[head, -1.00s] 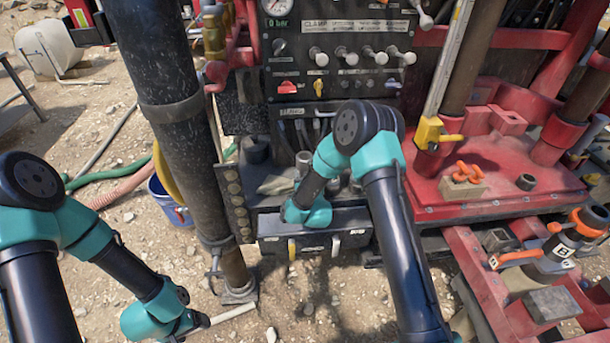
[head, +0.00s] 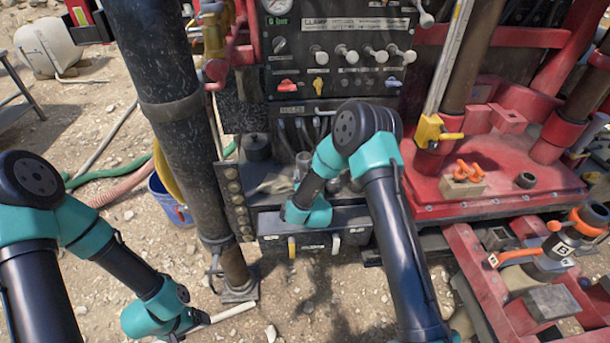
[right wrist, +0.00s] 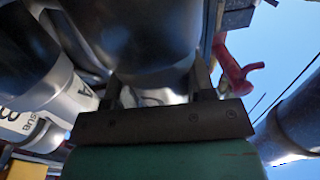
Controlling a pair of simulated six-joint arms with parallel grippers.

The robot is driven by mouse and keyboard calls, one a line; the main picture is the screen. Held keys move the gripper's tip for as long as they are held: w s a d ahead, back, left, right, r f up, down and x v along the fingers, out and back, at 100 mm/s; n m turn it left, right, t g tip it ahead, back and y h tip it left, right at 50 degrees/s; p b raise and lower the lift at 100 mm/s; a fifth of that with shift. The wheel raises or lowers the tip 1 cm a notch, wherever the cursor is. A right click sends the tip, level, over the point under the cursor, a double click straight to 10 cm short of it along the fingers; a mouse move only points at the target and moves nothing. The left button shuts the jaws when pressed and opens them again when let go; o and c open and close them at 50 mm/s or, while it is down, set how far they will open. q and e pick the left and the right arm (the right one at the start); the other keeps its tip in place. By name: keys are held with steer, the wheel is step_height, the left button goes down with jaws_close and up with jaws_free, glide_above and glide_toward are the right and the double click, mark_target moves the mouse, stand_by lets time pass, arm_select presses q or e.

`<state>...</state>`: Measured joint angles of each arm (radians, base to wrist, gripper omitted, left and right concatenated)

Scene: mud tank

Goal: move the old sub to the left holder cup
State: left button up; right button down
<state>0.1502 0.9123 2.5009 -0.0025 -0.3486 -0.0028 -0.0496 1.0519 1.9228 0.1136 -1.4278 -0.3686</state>
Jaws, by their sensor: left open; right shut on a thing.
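My right gripper (right wrist: 155,85) is shut on a dark rounded piece (right wrist: 135,35) in the right wrist view. I take this to be the old sub, but its lettering does not show. In the head view my right wrist hides this gripper. A dark round cup (head: 257,147) stands left of my right wrist on the shelf at the panel's foot; it looks like the left holder cup. A grey metal cylinder (head: 303,163) stands right of it. My left gripper (head: 195,322) is open, low at the left near the ground, mostly hidden by its wrist.
Silver pieces lettered A and B SUB (right wrist: 45,95) stand left of the gripper in the wrist view. A thick black pipe (head: 165,90) rises left of the shelf. The control panel (head: 340,50) stands behind. A red deck (head: 490,190) fills the right. Gravel lies open below.

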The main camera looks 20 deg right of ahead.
steer(key=shift+c, duration=1.9)
jaws_free()
steer(key=shift+f, duration=0.15)
steer(key=shift+s, duration=0.15)
steer(key=s+a, duration=0.1)
steer(key=s, duration=1.6)
